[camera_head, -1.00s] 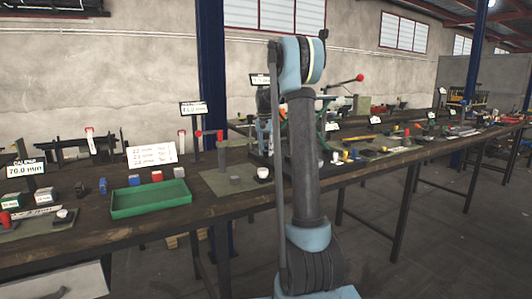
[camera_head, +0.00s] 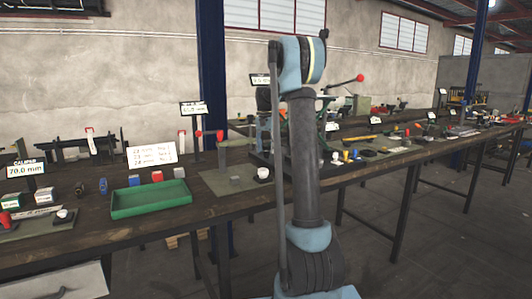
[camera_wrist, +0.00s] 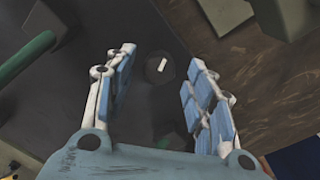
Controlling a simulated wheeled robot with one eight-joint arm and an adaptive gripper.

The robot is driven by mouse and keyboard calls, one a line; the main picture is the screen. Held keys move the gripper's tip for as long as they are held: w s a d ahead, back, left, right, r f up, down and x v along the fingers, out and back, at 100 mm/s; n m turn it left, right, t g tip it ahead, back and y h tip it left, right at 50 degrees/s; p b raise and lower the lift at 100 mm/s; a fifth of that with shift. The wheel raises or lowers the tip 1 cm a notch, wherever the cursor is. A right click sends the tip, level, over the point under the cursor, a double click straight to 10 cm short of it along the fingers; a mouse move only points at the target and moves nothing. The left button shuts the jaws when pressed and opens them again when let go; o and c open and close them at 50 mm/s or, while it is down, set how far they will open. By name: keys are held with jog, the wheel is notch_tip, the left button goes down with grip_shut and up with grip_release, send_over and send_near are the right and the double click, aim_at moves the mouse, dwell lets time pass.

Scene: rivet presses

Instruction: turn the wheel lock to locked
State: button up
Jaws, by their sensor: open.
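In the wrist view my gripper (camera_wrist: 162,59) is open, its two blue-padded fingers spread apart with nothing held. A small dark round knob with a pale bar on top (camera_wrist: 158,72) shows between the fingers. It looks like the wheel lock, but I cannot read any locked or unlocked mark. The bar stands close to upright in the picture, slightly tilted. The knob sits on a dark plate (camera_wrist: 150,30). I cannot tell how far the fingertips are above it. In the head view my own arm hides the gripper and the knob.
A green bar (camera_wrist: 28,57) lies at the left of the wrist view, and a grey block (camera_wrist: 285,15) stands at the upper right. In the head view a green tray (camera_head: 150,199) and several small blocks lie on the wooden bench (camera_head: 90,240). A red-knobbed lever (camera_head: 359,78) rises behind my arm.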

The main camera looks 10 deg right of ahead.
jog(key=shift+w+a+r, duration=0.1)
jog(key=shift+w+r, duration=0.05)
jog(key=shift+r, duration=3)
